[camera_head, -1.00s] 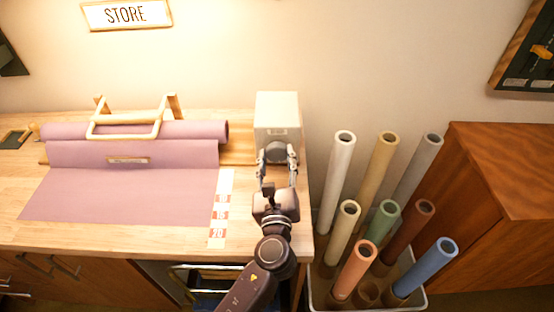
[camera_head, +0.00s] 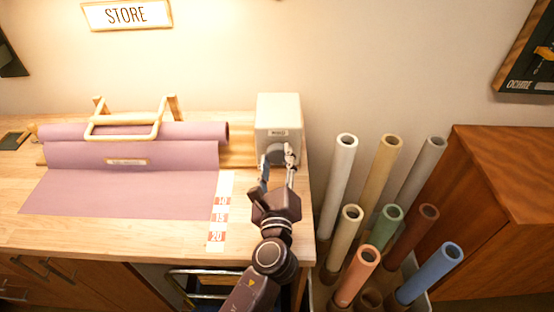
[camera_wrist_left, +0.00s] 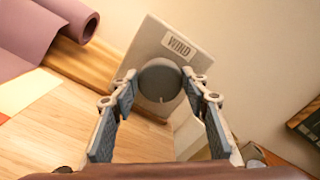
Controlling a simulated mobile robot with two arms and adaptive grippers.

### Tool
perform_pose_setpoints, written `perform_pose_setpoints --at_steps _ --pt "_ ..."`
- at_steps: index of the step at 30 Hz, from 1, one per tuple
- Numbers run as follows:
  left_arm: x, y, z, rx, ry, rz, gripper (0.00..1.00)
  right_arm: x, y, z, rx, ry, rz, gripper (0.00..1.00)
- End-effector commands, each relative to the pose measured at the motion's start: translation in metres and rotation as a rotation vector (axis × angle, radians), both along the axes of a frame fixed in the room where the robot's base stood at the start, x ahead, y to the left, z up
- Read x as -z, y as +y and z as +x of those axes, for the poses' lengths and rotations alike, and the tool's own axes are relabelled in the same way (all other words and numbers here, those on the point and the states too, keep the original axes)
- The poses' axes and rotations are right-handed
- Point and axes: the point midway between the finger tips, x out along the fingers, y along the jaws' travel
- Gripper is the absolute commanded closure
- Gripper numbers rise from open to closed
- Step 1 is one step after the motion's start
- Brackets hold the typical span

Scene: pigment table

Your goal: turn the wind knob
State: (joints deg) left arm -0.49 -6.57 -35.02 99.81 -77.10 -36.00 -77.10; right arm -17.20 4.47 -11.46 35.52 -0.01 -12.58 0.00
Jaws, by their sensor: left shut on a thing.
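The wind knob (camera_wrist_left: 160,80) is a round grey knob on the front of a pale box (camera_head: 278,112) at the table's back right. The box bears a plate reading WIND (camera_wrist_left: 178,46). My left gripper (camera_head: 278,165) is shut on the knob, with one finger at each side of it. In the left wrist view, the box looks tilted between my fingers (camera_wrist_left: 165,90). A mauve sheet (camera_head: 125,190) runs from a roll (camera_head: 190,132) left of the box and lies flat toward the front. My right gripper is not in view.
A scale strip (camera_head: 221,215) marked 10, 15 and 20 lies beside the sheet's right edge. A bin of several coloured tubes (camera_head: 388,222) stands right of the table, before a brown cabinet (camera_head: 500,180). A STORE sign (camera_head: 127,15) hangs above.

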Motion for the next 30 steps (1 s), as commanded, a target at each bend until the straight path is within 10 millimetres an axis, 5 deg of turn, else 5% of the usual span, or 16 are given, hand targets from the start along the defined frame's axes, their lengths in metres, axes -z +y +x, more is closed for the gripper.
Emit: perform_pose_setpoints --at_steps 4,5,9,20,30 --pt "0.0 0.0 0.0 -0.001 0.001 0.001 0.83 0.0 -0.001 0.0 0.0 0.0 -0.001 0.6" --pt "0.0 0.0 0.0 -0.001 0.001 0.001 0.55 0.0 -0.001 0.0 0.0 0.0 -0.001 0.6" --pt "0.0 0.0 0.0 0.0 0.0 0.001 0.41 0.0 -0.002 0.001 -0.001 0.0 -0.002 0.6" --pt "0.0 0.0 -0.006 0.001 0.001 0.001 0.41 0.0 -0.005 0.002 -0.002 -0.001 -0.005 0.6" --pt "0.002 0.0 -0.072 0.002 0.004 0.002 0.41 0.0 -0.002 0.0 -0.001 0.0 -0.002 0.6"
